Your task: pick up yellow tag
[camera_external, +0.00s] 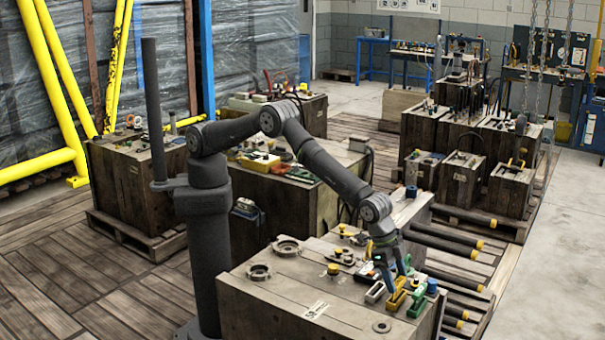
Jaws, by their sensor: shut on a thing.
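The yellow tag (396,301) is a small yellow block-like piece near the front right of the wooden crate top. My gripper (397,286) points down at it, and its fingers are shut on the tag. The tag is low, at or just above the crate top; I cannot tell whether it touches the surface. The fingers hide part of its upper side.
A green piece (417,304) lies close right of the tag, and a pale grey piece (375,292) close left. A blue knob (432,285) stands further right. Metal flanges (258,272) and a yellow-topped knob (333,270) stand left. The crate's front left top (275,305) is mostly clear.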

